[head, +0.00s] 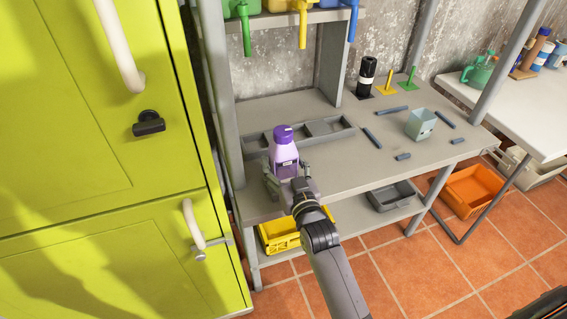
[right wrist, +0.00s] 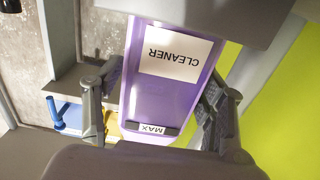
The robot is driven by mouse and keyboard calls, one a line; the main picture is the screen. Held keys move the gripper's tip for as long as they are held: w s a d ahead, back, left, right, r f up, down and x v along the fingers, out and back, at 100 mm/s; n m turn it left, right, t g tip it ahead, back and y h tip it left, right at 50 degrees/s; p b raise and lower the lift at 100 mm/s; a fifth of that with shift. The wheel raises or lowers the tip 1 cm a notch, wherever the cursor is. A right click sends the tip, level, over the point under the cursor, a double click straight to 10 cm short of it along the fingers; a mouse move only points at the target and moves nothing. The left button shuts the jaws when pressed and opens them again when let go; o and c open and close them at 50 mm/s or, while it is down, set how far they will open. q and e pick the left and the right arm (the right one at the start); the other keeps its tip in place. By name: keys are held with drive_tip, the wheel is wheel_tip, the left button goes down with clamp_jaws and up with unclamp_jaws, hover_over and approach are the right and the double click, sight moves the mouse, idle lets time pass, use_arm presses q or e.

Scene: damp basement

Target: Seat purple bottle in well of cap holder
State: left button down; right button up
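The purple bottle (head: 284,158) has a purple cap and a white label. It stands about upright in front of the left part of the grey cap holder (head: 345,134) in the head view. It hides some of the holder's wells; I cannot tell its base height. My right gripper (head: 288,180) has its fingers around the lower bottle. In the right wrist view the bottle (right wrist: 160,95) is between both fingers (right wrist: 163,95), which look closed against its sides. Its ends are hidden there. My left gripper is not in view.
The bench carries a light grey-green cup (head: 420,124), several dark bars (head: 372,138) and a black cylinder (head: 366,76). A grey post and the green cabinet (head: 95,150) are close on the left. Coloured bins with hanging handles (head: 303,26) are above. Yellow bin (head: 280,235) below.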

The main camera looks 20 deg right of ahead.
drive_tip(key=shift+o, duration=0.3)
drive_tip(key=shift+s+r, duration=0.1)
drive_tip(key=shift+r, duration=0.05)
drive_tip(key=s, duration=1.2)
drive_tip(key=shift+d+b, duration=0.2)
drive_tip(key=shift+b, duration=0.15)
drive_tip(key=shift+w, duration=0.1)
drive_tip(key=s+a+f+n+g, duration=0.1)
drive_tip(key=s+f+g, duration=0.2)
drive_tip(key=f, duration=0.9)
drive_tip(key=s+a+f+g+y, duration=0.1)
drive_tip(key=s+f+g, duration=0.2)
drive_tip(key=f, duration=0.8)
drive_tip(key=s+a+f+n+g, duration=0.1)
drive_tip(key=s+f+g, duration=0.15)
drive_tip(key=f, duration=0.95)
drive_tip(key=s+d+f+g, duration=0.2)
drive_tip(key=s+d+f, duration=0.1)
drive_tip(key=s+f, duration=0.4)
drive_tip(key=s+d+f+g+h, duration=0.1)
drive_tip(key=s+d+f+g, duration=0.2)
drive_tip(key=s+f, duration=0.4)
drive_tip(key=s+d+f+g, duration=0.3)
drive_tip(key=s+f, duration=0.4)
drive_tip(key=s, duration=0.9)
drive_tip(key=shift+s+h, duration=0.25)
drive_tip(key=shift+h, duration=0.05)
